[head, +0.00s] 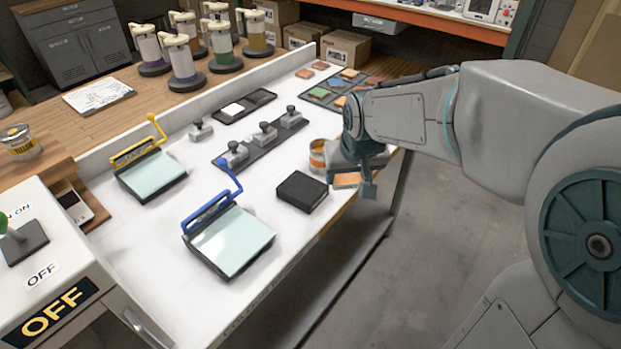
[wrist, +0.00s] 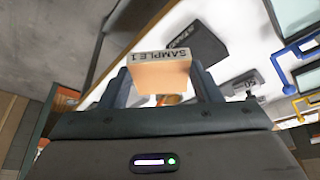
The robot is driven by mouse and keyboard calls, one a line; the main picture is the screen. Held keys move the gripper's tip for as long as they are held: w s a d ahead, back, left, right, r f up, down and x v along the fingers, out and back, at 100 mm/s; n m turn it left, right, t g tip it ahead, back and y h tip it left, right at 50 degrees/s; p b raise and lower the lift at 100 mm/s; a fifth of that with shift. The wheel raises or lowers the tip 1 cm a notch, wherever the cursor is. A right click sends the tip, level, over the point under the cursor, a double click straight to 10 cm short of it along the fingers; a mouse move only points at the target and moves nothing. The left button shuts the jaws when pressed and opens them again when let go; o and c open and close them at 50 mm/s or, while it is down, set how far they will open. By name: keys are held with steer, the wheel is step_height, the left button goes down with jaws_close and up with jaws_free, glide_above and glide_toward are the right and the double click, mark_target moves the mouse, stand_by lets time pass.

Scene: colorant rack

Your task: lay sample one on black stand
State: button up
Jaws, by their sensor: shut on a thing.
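Sample one is an orange-tan block (wrist: 160,78) with a pale edge printed "SAMPLE 1" in the wrist view. My gripper (wrist: 158,82) is shut on it, with a finger on each side. In the head view the sample (head: 346,180) shows between the fingers of my gripper (head: 352,184), near the front edge of the white table. The black stand (head: 302,192) is a dark, low block on the table just left of my gripper. It also shows in the wrist view (wrist: 198,40), beyond the sample and apart from it, with pale lettering on its side.
A can with an orange band (head: 318,155) stands behind the black stand. A blue-handled glass plate (head: 232,240) lies to the left, with a yellow-handled one (head: 152,174) farther back. A tray of colored tiles (head: 335,90) lies at the back. Grey weights (head: 264,138) stand mid-table.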

steer(key=p, duration=0.2)
glide_above(309, 191)
steer(key=s, duration=0.2)
steer(key=f, duration=0.6)
steer(key=shift+w+d+f, duration=0.1)
steer(key=shift+w+d, duration=0.1)
steer(key=shift+f+p, duration=0.3)
steer(key=shift+f, duration=1.8)
steer(key=shift+w+f, duration=0.1)
steer(key=shift+f, duration=0.05)
steer(key=o, duration=1)
